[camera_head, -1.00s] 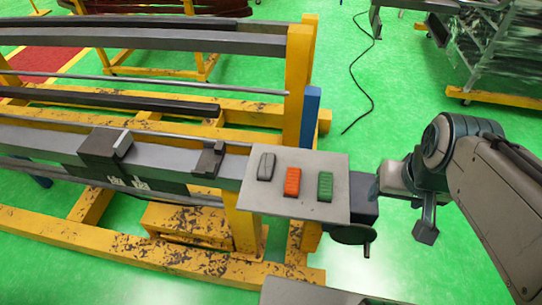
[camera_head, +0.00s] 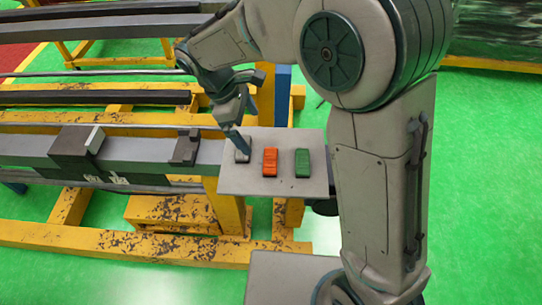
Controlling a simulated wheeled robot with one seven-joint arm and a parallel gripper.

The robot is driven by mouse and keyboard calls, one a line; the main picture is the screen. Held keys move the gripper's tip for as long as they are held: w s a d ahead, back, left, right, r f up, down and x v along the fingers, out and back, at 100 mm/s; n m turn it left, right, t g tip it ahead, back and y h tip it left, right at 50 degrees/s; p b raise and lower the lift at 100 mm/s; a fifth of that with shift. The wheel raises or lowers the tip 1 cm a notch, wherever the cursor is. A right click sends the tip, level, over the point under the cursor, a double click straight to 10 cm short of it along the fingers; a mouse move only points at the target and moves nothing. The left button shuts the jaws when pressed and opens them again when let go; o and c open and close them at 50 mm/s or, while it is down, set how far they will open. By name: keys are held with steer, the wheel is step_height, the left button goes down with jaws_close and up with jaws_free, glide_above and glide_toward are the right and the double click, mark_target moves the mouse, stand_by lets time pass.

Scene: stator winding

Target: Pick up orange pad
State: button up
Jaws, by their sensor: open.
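The orange pad (camera_head: 270,162) lies on the grey plate (camera_head: 262,188), between a grey pad (camera_head: 242,156) on its left and a green pad (camera_head: 302,163) on its right. My gripper (camera_head: 240,148) points down over the grey pad, to the left of the orange pad. It is open, and no pad is seen lifted in it. The gripper hides part of the grey pad, and I cannot tell whether the fingers touch it. The orange pad is fully in view.
A yellow frame (camera_head: 229,217) with long grey rails (camera_head: 140,150) carries the plate on its right end. Dark blocks (camera_head: 75,147) sit on the front rail. A grey surface (camera_head: 285,275) is at the bottom. Green floor is clear at the lower left.

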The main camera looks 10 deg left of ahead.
steer(key=a, duration=0.1)
glide_above(269, 158)
steer(key=a, duration=0.3)
steer(key=shift+n, duration=0.4)
steer(key=f, duration=0.5)
steer(key=f+p, duration=0.1)
steer(key=f, duration=0.2)
steer(key=shift+s+f, duration=0.2)
steer(key=shift+s, duration=0.1)
steer(key=x, duration=0.2)
steer(key=d+p+x, duration=0.1)
steer(key=x, duration=0.1)
steer(key=shift+w+d+f, duration=0.1)
steer(key=shift+w+f, duration=0.05)
steer(key=shift+w, duration=0.05)
steer(key=shift+f, duration=0.35)
steer(key=shift+d, duration=0.1)
steer(key=shift+c, duration=0.3)
steer(key=c, duration=0.9)
